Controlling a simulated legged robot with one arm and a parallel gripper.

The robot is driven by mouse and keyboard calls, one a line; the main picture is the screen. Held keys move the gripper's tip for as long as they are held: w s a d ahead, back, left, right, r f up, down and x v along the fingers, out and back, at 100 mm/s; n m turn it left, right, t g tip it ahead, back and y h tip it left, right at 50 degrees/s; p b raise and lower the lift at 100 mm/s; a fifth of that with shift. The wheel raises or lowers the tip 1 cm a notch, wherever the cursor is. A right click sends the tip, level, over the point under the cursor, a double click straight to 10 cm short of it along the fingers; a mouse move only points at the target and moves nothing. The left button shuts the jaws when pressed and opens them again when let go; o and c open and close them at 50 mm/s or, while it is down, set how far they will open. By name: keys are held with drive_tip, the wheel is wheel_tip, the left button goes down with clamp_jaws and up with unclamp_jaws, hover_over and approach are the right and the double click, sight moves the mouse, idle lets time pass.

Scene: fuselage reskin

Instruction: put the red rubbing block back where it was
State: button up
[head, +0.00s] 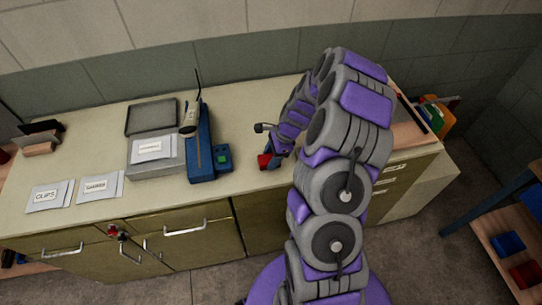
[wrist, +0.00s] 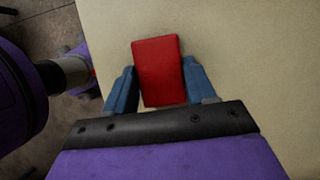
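The red rubbing block (wrist: 158,70) is between the two blue fingers of my gripper (wrist: 160,85) in the wrist view. The fingers lie against its left and right sides, and its far end sticks out past their tips. In the head view, a small part of the red block (head: 264,161) shows beside my gripper (head: 270,163), over the counter to the right of the blue tool with the green button. Whether the block touches the counter cannot be told. My arm hides some of the counter to the right.
The beige counter (head: 240,190) has a blue tool (head: 201,150), a grey box with a labelled packet (head: 152,149), a dark tray (head: 151,117) and white labelled packets (head: 47,196) on its left half. Coloured items (head: 435,115) stand at the right end. Counter around the block is clear.

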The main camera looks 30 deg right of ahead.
drive_tip(key=o, duration=0.4)
drive_tip(key=shift+c, duration=0.2)
drive_tip(key=shift+r, duration=0.1)
drive_tip(key=p+v, duration=0.2)
drive_tip(key=v, duration=0.9)
drive_tip(key=s+a+r+n+g, duration=0.1)
drive_tip(key=s+a+r+n, duration=0.3)
drive_tip(key=a+r+n, duration=0.35)
drive_tip(key=s+a+r+n+g+h, duration=0.1)
drive_tip(key=s+a+r+n, duration=0.35)
drive_tip(key=s+a, duration=0.3)
drive_tip(key=s+a+r+n+h, duration=0.1)
drive_tip(key=s+n, duration=0.3)
drive_tip(key=s, duration=0.5)
drive_tip(key=s+a+r+n+g+h, duration=0.1)
drive_tip(key=s+n, duration=0.4)
drive_tip(key=s, duration=0.5)
wheel_tip(320, 180, up, 2)
drive_tip(key=shift+s+a+r+h, duration=0.1)
drive_tip(key=shift+s+a+h, duration=0.15)
drive_tip(key=shift+a+h, duration=0.65)
drive_tip(key=shift+a, duration=0.2)
